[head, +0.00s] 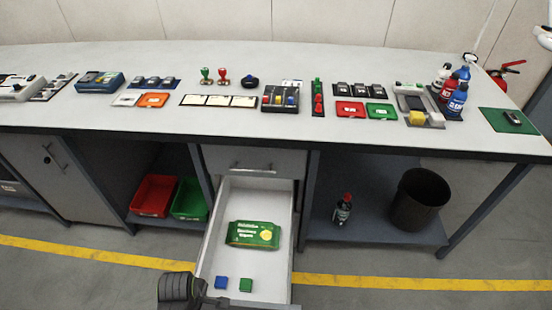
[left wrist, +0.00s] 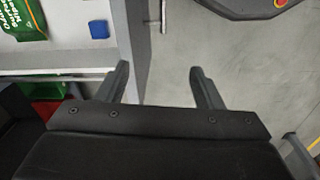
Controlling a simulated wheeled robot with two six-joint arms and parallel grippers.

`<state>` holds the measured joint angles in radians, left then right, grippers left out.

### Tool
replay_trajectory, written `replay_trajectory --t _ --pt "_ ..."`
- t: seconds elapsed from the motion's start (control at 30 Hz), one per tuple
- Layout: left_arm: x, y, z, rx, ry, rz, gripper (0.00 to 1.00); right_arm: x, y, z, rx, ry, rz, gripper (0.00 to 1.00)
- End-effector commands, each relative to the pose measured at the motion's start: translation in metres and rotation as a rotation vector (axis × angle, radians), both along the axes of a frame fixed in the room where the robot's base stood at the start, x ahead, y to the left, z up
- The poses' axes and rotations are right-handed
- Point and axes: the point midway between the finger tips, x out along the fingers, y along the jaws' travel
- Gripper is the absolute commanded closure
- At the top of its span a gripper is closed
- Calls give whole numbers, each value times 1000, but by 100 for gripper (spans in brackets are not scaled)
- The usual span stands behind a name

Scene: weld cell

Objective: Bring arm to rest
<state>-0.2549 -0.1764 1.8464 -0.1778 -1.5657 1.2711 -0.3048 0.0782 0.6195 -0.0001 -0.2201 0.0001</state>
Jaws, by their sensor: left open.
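My left gripper (head: 205,297) is at the bottom of the head view, beside the left front of the open drawer (head: 211,259). In the left wrist view its two fingers stand apart with nothing between them, so the gripper (left wrist: 160,75) is open and empty. Bare floor and the drawer's edge show beyond the fingers. The drawer holds a green wipes packet (head: 253,234), a blue block (head: 221,283) and a green block (head: 246,285). The blue block (left wrist: 98,29) and part of the packet (left wrist: 22,18) also show in the left wrist view. My right gripper is not seen.
The workbench (head: 300,60) carries stamps, trays and bottles (head: 457,97). Below it are a red bin (head: 153,196), a green bin (head: 190,200), a dark bottle (head: 343,208) and a black bucket (head: 419,200). The floor right of the drawer is clear, with a yellow line (head: 420,284).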

Motion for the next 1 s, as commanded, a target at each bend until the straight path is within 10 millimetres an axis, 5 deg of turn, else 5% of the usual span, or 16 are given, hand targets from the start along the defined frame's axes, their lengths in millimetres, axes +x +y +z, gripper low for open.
replay_trajectory --t 0.37,0.6,1.0 --pt "-19 42 31 73 -65 -321 39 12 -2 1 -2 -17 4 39" --pt "-42 77 75 185 -115 -726 39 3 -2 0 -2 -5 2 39" --pt "-69 98 132 334 -134 -1228 39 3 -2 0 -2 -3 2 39"
